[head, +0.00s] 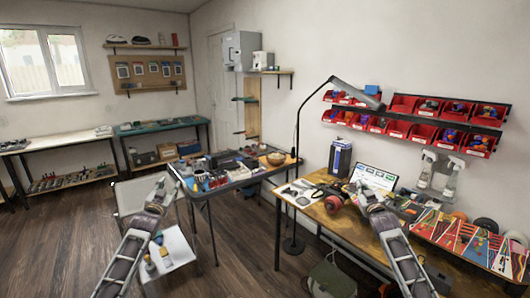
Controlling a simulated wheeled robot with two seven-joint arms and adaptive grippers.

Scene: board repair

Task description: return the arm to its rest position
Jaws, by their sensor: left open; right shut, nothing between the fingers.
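My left arm comes in from the lower left, and its gripper (160,188) is open and empty. It is in front of a small white stand and to the left of the dark table. My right arm comes in from the lower right, and its gripper (365,187) is shut with nothing visible in it. It is over the wooden workbench (307,205), in front of the laptop (374,177). The fingertips are small in this view.
Skateboard decks (478,240) cover the bench's right end. Red wheels (333,204) lie near my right gripper. A lamp (297,125) rises between bench and dark table (240,180). Red bins (425,133) hang above. The floor at left (60,240) is clear.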

